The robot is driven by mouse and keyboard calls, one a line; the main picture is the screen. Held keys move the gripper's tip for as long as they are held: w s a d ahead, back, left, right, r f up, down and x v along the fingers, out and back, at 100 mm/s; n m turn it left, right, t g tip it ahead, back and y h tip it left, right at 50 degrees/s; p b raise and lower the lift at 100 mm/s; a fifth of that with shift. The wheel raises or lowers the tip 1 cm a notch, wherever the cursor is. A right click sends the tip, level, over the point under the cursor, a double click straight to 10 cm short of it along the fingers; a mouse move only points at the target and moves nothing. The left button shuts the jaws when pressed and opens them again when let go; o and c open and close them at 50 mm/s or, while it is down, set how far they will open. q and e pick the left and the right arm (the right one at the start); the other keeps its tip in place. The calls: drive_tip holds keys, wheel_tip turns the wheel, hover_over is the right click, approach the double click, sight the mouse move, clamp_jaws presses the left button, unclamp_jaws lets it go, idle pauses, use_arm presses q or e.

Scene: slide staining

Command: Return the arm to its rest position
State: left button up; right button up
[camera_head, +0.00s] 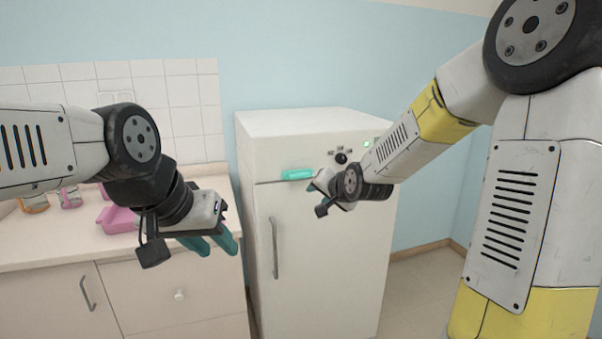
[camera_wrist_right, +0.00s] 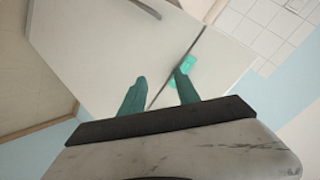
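My left gripper (camera_head: 214,246) is in front of the counter, pointing down and right. Its two teal fingers are apart with nothing between them. My right arm reaches in from the right, and my right gripper (camera_head: 316,190) is in front of the white cabinet, small and partly hidden by its wrist. In the right wrist view the teal fingers of my right gripper (camera_wrist_right: 160,78) stand apart and hold nothing. The cabinet front shows beyond them.
The counter (camera_head: 60,245) at left bears a pink tray (camera_head: 117,220) and small jars (camera_head: 70,197). Floor is clear at right.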

drive_tip(key=s+d+r+n+g, duration=0.1)
drive_tip(key=s+d+n, duration=0.1)
drive_tip(key=s, duration=0.8)
drive_tip(key=s+d+r+n+g+h, duration=0.1)
drive_tip(key=s+d, duration=0.3)
drive_tip(key=s, duration=0.6)
drive_tip(key=s+d+r+n+g+h, duration=0.1)
drive_tip(key=s+d+r+n+g, duration=0.1)
drive_tip(key=s, duration=0.8)
drive_tip(key=shift+d+r+n+g, duration=0.4)
drive_tip(key=shift+d+g, duration=0.05)
drive_tip(key=shift+g, duration=0.15)
drive_tip(key=shift+w, duration=0.1)
drive_tip(key=shift+c, duration=0.2)
